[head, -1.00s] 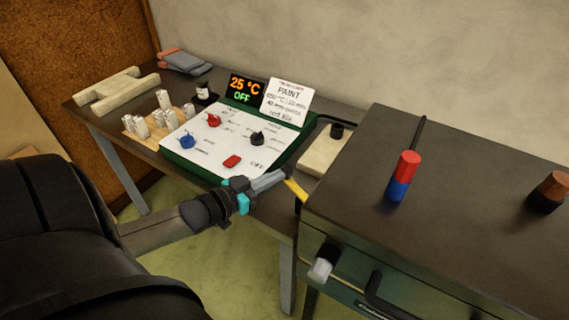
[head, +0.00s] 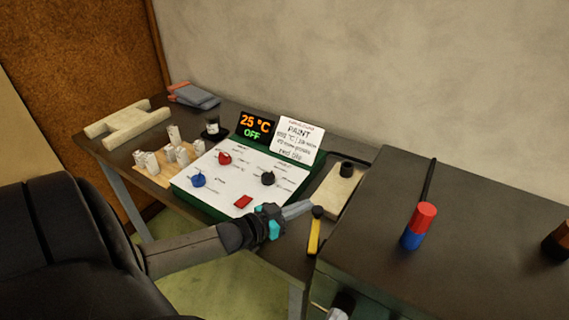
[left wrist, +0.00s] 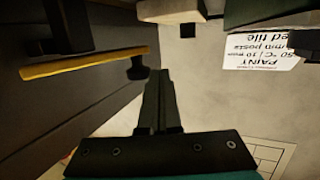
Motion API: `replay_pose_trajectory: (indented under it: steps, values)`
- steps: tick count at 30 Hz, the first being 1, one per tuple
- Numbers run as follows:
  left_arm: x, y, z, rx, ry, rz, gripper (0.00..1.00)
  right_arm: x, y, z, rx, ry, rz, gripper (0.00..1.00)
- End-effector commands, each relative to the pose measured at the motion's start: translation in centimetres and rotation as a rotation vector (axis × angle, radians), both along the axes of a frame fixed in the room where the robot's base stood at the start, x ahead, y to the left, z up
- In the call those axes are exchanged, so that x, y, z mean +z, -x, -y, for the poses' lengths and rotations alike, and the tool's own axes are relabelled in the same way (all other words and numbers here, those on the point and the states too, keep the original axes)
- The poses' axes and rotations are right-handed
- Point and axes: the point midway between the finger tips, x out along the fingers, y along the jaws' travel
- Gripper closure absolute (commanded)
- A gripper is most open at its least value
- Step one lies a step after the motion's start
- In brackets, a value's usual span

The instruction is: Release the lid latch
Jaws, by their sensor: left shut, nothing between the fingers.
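A yellow lever (head: 314,235) with a black knob (head: 318,212) at its upper end sits at the left side of the dark kiln-like box (head: 460,215); it looks like the lid latch. In the head view it stands nearly upright. The lever (left wrist: 85,63) and its knob (left wrist: 137,68) also show in the left wrist view. My left gripper (head: 306,208) is shut and empty, its tips close to the left of the knob. In the wrist view its fingers (left wrist: 158,95) are just beside the knob; I cannot tell whether they touch. My right gripper is not in view.
A control panel (head: 215,178) with knobs and a red switch lies left of the gripper, with a display (head: 255,125) reading 25 °C OFF and a sign (head: 298,140). A red-and-blue cylinder (head: 419,226) stands on the box. A pale block (head: 335,190) lies behind the lever.

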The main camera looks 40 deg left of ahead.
Motion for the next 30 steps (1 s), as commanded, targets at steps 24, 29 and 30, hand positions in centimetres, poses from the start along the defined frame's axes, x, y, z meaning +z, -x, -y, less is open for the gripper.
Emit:
replay_pose_trajectory:
  steps: [24, 29, 30]
  values:
    - [0.0, -1.8, 1.3, -0.001, 0.001, 0.000, 1.00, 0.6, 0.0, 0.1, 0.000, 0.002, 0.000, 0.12]
    - [-0.1, -1.8, 1.3, -0.001, 0.001, -0.001, 1.00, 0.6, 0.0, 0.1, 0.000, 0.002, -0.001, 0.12]
    - [-0.1, -1.8, 1.3, -0.001, 0.001, -0.001, 1.00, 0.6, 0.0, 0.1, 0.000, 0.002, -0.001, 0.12]
